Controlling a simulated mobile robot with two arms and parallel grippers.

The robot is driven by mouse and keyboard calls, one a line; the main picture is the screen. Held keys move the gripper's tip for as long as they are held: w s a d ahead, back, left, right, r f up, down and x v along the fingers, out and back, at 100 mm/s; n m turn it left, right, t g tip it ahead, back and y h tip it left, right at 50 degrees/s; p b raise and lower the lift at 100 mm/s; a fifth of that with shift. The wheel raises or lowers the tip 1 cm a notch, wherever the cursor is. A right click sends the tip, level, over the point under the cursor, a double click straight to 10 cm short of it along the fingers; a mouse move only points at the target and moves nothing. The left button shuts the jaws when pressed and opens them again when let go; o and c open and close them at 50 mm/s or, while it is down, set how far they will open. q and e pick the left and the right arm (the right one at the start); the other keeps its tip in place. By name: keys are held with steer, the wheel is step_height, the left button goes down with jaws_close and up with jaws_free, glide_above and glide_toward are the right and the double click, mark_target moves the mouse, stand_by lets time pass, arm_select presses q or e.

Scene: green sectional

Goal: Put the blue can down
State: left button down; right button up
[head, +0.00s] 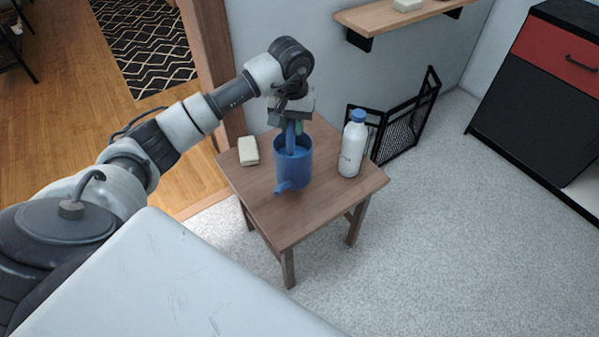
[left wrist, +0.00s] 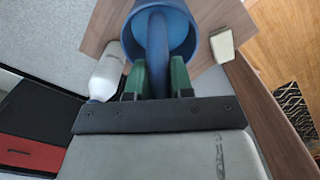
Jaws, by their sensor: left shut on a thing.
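The blue can (head: 293,173) is an open-topped watering can with a short spout at its lower front, upright over the small wooden table (head: 290,228). My left gripper (head: 297,126) points down above it and is shut on its blue handle. In the left wrist view the green fingers of the left gripper (left wrist: 158,78) sit on both sides of the handle, and the can's round opening (left wrist: 180,38) shows beyond. I cannot tell whether the can's base touches the tabletop. My right gripper is not in view.
A white bottle with a blue cap (head: 352,148) stands to the can's right. A pale soap-like block (head: 248,151) lies to its left. A black mesh rack (head: 401,130) stands behind the table. The table's front part is bare.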

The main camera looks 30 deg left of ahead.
mark_target(293, 152)
arm_select(q)
steer(key=shift+w+a+f, duration=0.15)
steer(key=shift+f, duration=0.15)
step_height(293, 152, down, 8)
steer(key=shift+f+b, duration=0.2)
steer(key=shift+b, duration=0.1)
steer(key=shift+f, duration=0.35)
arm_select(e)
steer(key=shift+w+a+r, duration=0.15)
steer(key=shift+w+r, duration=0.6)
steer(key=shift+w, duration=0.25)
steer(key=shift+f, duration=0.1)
arm_select(q)
steer(key=c, duration=1)
jaws_free()
steer(key=shift+f, duration=0.1)
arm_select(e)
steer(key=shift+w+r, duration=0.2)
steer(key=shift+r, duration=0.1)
